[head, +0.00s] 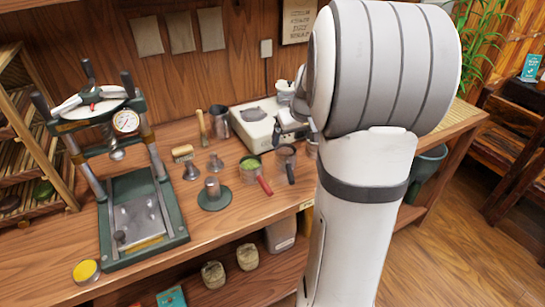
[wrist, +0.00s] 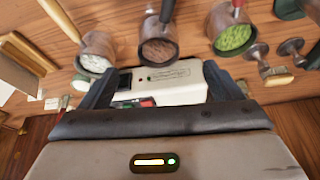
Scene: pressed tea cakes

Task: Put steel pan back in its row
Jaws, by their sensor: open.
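The pan with a grey handle, which looks like the steel pan (wrist: 160,28), holds brown crumbs and stands upright on the bench. It also shows in the head view, its handle toward the front edge (head: 287,160). To its left in the wrist view is a wooden-handled pan (wrist: 99,45) with pale contents. To its right is a red-handled pan (wrist: 229,20) with green contents. The three stand side by side, apart. My gripper (wrist: 158,88) is open and empty, its fingers over the scale side of the pans. In the head view my arm mostly hides it.
A white scale (head: 250,128) stands behind the pans. A green-framed press (head: 115,225) fills the bench's left side. Small metal stampers (head: 191,172), a green-based stand (head: 214,198) and a steel cup (head: 220,122) stand nearby. Bare bench lies in front of the pans.

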